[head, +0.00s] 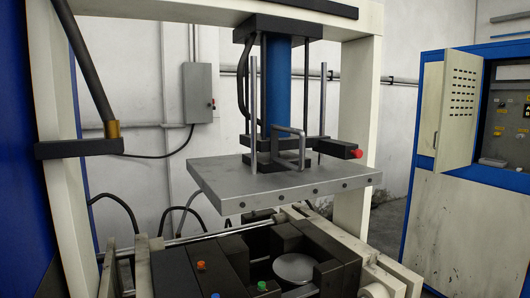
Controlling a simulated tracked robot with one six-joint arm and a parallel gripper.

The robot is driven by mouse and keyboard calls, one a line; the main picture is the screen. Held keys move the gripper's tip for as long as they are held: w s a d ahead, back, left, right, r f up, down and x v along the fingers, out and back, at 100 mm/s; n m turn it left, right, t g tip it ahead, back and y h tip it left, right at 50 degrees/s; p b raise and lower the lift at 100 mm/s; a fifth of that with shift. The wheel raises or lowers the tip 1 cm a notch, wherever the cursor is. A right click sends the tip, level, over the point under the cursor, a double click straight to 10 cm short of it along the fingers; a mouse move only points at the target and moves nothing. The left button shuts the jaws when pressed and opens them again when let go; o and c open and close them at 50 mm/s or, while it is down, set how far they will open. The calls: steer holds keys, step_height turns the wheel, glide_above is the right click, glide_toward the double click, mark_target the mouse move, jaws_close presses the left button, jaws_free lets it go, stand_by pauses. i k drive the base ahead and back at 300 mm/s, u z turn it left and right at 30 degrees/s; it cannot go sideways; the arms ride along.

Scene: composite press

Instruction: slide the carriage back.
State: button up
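The likely carriage is a dark block assembly (228,268) low in the middle of the head view, under the raised press plate. Its top carries small orange, blue and green knobs, and its lower part is cut off by the bottom edge. A round light-grey disc (295,267) lies in a recess among dark blocks on its right. A metal guide rod (190,239) runs behind the dark block at left. The grey press plate (285,181) hangs above, with a clear gap. My gripper is not in view.
A blue cylinder (277,85) stands above the plate inside a cream frame (355,110). A red-tipped bar (345,150) sticks out above the plate. Cream side blocks (345,240) flank the assembly at right. A control cabinet (465,200) with an open door stands further right.

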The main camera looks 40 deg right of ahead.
mark_target(277, 38)
steer(key=u, duration=0.75)
steer(key=k, duration=1.2)
steer(key=z, duration=0.55)
steer(key=i, duration=1)
steer(key=z, duration=0.05)
